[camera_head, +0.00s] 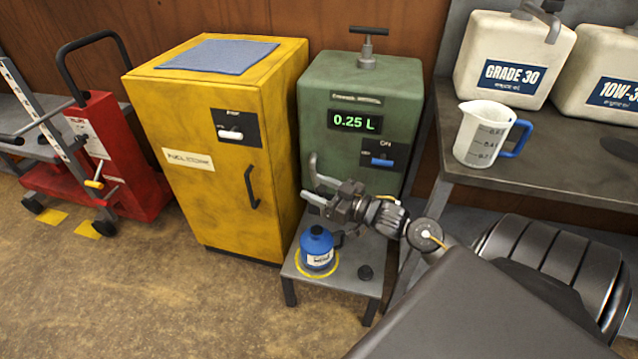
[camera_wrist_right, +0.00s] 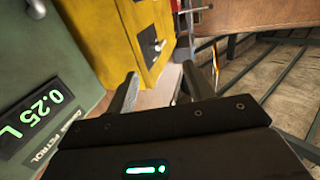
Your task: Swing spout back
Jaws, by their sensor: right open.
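The green dispenser (camera_head: 345,95) stands on a low grey stand and its display reads 0.25 L. A grey curved pipe, which looks like the spout (camera_head: 313,161), shows at its front left. My right gripper (camera_head: 307,188) is open just below and in front of this pipe, its fingers pointing left. I cannot tell whether they touch it. In the right wrist view, the open gripper (camera_wrist_right: 160,82) shows nothing clearly held, and the dispenser (camera_wrist_right: 45,60) is at the left. A blue can (camera_head: 317,252) stands below the gripper inside a yellow ring. My left gripper is out of view.
A yellow cabinet (camera_head: 215,140) with a blue cloth (camera_head: 220,56) on top stands left of the dispenser. A bench (camera_head: 560,165) at right bears a jug (camera_head: 482,135) and white canisters. A red lift (camera_head: 110,150) stands far left.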

